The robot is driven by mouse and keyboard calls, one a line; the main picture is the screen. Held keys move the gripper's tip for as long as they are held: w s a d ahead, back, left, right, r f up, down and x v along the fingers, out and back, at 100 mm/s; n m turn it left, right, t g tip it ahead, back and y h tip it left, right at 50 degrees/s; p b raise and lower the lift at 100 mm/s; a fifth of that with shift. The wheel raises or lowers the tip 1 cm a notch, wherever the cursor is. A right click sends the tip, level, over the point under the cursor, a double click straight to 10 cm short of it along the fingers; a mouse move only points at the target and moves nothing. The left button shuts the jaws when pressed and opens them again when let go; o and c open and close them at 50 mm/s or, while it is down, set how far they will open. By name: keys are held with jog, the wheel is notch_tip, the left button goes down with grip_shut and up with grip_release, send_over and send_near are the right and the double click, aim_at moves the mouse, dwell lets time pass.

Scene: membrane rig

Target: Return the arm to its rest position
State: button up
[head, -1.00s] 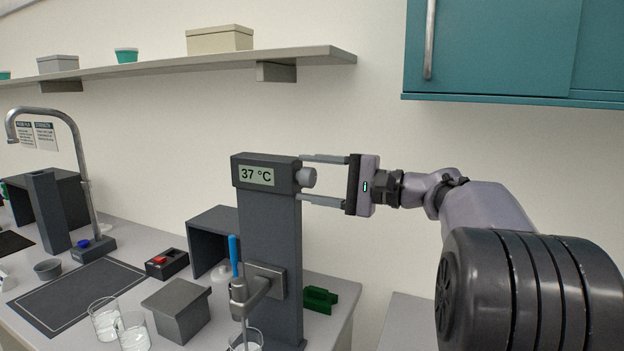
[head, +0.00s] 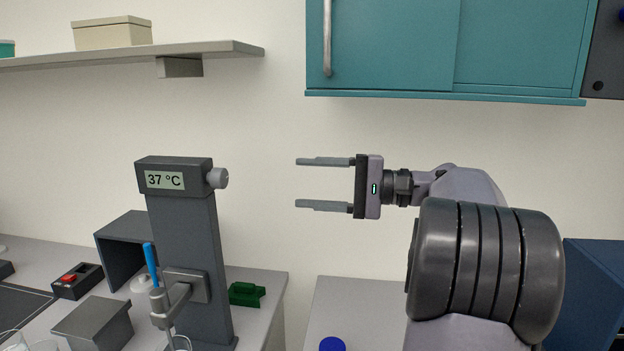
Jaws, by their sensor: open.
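My gripper (head: 323,183) is open and empty, its two grey fingers pointing left in mid-air in the head view. It is to the right of the dark grey rig column (head: 190,255), clear of it. The column's display (head: 165,180) reads 37 °C. A round grey knob (head: 218,178) sticks out on the right side of its head, with a gap between it and my fingertips. My arm (head: 485,260) comes in from the lower right and is bent.
A teal wall cabinet (head: 390,50) hangs above my gripper. A shelf (head: 120,58) is at upper left. The bench carries a green block (head: 246,293), a grey box (head: 95,325) and a red-button box (head: 77,281). A blue cap (head: 332,344) shows at the bottom; a blue box (head: 592,285) stands right.

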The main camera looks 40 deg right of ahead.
dwell(0.4)
jog(key=a+f+n+g+h, duration=0.1)
jog(key=a+f+g, duration=0.3)
jog(key=a, duration=0.7)
jog(key=a+f+n+g+h, duration=0.1)
jog(key=a+f+n+g, duration=0.3)
jog(key=a, duration=0.6)
jog(key=s+a+f+n+h, duration=0.1)
jog(key=s+a+f+h, duration=0.2)
jog(key=s+a+f, duration=0.2)
jog(key=s+a+f+n+h, duration=0.2)
jog(key=s+a+f+h, duration=0.2)
jog(key=s+f, duration=0.5)
jog(key=shift+s+a+f, duration=0.3)
jog(key=shift+s+a, duration=0.45)
jog(key=shift+s, duration=0.25)
